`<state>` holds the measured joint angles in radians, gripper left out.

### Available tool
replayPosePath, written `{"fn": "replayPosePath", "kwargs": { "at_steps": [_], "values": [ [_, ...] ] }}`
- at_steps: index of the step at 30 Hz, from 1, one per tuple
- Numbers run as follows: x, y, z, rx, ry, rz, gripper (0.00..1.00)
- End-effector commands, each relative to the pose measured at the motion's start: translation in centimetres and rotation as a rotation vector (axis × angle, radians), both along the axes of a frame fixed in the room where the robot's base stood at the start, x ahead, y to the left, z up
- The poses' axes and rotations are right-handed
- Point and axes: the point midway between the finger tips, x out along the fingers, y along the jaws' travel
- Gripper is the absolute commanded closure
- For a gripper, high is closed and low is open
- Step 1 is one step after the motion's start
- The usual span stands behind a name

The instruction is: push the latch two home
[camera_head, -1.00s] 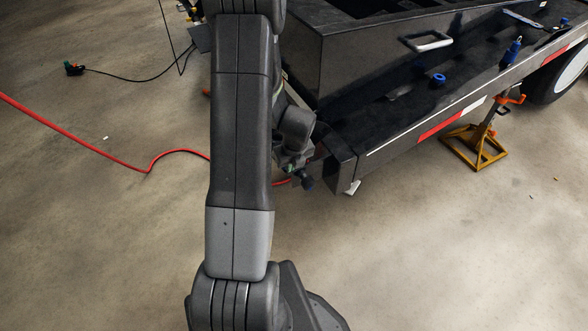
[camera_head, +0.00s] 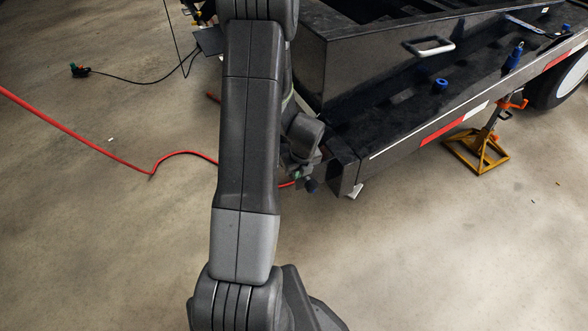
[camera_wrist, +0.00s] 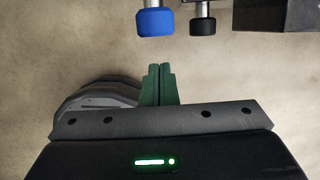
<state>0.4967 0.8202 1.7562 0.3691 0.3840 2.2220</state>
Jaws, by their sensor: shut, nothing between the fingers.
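In the wrist view, a blue-capped plunger (camera_wrist: 156,21) on a bright metal shaft hangs at the top centre. A smaller black-capped plunger (camera_wrist: 203,24) is just right of it, beside a dark block. I cannot tell which one is latch two. My gripper (camera_wrist: 158,68) has its green fingers shut together and empty. The fingertips lie just below the blue cap in the picture, with a gap showing between them. In the head view, my wrist is at the trailer frame's near corner (camera_head: 345,170). My arm hides much of that spot, and the fingers are hard to make out.
The black trailer frame (camera_head: 395,140) fills the upper right, with a handle (camera_head: 432,47) on its box and blue-topped parts on its deck. A yellow jack stand (camera_head: 478,152) supports its side. A red hose (camera_head: 85,143) and black cable (camera_head: 135,76) lie on the floor at left.

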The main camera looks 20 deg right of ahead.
Motion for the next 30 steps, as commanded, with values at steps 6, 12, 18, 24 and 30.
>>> {"fn": "replayPosePath", "kwargs": {
  "at_steps": [6,12,18,24,30],
  "values": [
    [-1.6,-0.5,4.1,-0.003,-0.004,0.003,1.0],
    [-2.5,-0.6,7.7,-0.002,-0.002,0.002,1.0],
    [-3.0,-0.6,9.4,-0.001,-0.001,0.003,1.0],
    [-3.1,-0.6,9.8,-0.001,0.0,0.003,1.0],
    [-3.1,-0.6,9.7,0.0,0.0,0.003,1.0]
  ]
}}
